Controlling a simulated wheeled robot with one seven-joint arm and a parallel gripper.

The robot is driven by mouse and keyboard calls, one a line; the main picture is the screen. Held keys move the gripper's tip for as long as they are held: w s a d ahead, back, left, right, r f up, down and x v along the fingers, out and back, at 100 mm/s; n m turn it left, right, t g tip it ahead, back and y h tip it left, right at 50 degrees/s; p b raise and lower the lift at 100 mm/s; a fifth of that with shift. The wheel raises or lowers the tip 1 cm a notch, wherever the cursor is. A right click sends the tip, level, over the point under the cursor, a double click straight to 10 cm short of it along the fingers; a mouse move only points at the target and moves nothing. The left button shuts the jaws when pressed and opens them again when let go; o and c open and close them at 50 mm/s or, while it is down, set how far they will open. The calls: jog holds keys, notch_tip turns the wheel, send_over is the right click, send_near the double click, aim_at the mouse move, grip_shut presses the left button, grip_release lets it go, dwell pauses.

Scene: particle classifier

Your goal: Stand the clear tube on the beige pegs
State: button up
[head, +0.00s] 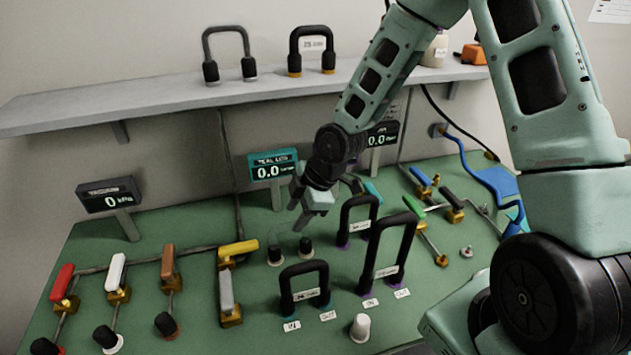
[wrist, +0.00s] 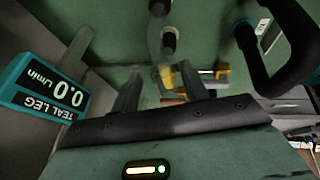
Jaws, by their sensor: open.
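A clear, greyish arched tube (head: 289,234) with two black end cuffs is on the green bench, just below and left of my gripper. It also shows in the wrist view (wrist: 156,42), where its cuffs are near the top. It looks upright, but I cannot tell what its cuffs rest on. I cannot pick out the beige pegs; they may be hidden under cuffs. My gripper (head: 299,212) is open and empty above the bench, close to the tube's arch. In the wrist view its two fingers (wrist: 160,92) stand apart with nothing held between them.
Black arched tubes (head: 304,270) stand close to the right of my gripper. A teal-framed meter (head: 272,171) is behind it. Colored valve handles (head: 238,248) line the left and right. A grey shelf (head: 160,105) behind carries two more arched tubes.

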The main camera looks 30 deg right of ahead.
jog(key=p+v, duration=0.2)
jog(key=v, duration=0.9)
jog(key=shift+r+p, duration=0.3)
jog(key=shift+s+d, duration=0.1)
jog(key=s+a+r+m+g+h, duration=0.1)
jog(key=s+a+r+m, duration=0.1)
jog(key=s+a, duration=0.2)
jog(key=s+a+r+m+g+h, duration=0.1)
jog(key=s+a+r+m, duration=0.1)
jog(key=s, duration=0.9)
jog(key=s+a+r+m+g+h, duration=0.1)
jog(key=s+a+r+m, duration=0.2)
jog(key=s+a, duration=0.3)
jog(key=shift+s+m, duration=0.7)
jog(key=shift+s, duration=0.15)
jog(key=shift+c, duration=0.4)
